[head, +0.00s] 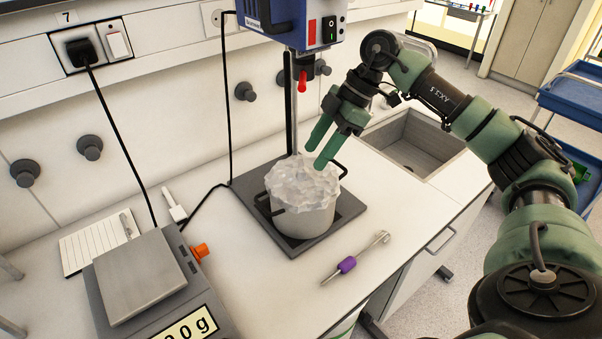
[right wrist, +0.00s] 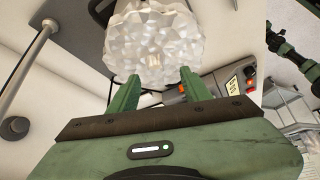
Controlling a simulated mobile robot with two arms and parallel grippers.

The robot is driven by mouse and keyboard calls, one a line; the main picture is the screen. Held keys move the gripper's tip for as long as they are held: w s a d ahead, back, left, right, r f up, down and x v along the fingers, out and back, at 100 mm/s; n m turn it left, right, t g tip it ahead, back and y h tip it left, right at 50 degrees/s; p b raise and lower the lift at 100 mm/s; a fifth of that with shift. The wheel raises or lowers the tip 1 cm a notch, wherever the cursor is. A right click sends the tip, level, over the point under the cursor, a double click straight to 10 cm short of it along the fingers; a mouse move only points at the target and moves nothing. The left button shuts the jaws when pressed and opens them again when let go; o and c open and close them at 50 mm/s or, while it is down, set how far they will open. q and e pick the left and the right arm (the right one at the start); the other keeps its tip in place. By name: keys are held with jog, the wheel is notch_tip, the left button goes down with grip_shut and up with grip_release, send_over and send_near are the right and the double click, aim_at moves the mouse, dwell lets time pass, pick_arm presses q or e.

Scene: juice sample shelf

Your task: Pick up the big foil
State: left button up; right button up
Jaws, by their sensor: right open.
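The big foil (head: 300,183) is a crumpled, whitish cover over the top of a grey pot (head: 303,217). My right gripper (head: 315,155) is open, its green fingers pointing down just above the foil's back right part. I cannot tell whether the fingertips touch it. In the right wrist view, the foil (right wrist: 155,42) lies beyond the two spread fingers of the right gripper (right wrist: 158,86), with nothing between them. My left gripper is not in view.
The pot stands on a dark stirrer base (head: 252,188), under a blue stirrer head (head: 290,18) with a vertical rod. A scale (head: 140,278) and notepad (head: 88,246) are left. A purple-handled tool (head: 347,264) lies in front. A sink (head: 425,148) is at right.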

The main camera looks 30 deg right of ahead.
aim_at(303, 169)
jog(key=x, duration=0.1)
jog(key=p+x, duration=0.1)
jog(key=x, duration=0.2)
jog(key=shift+w+a+f+p, duration=0.15)
jog(key=shift+w+f+p, duration=0.15)
jog(key=shift+w, duration=0.15)
jog(key=shift+f, duration=0.2)
grip_shut()
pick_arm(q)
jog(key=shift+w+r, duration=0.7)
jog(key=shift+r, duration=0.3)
pick_arm(e)
jog(key=shift+r, duration=0.15)
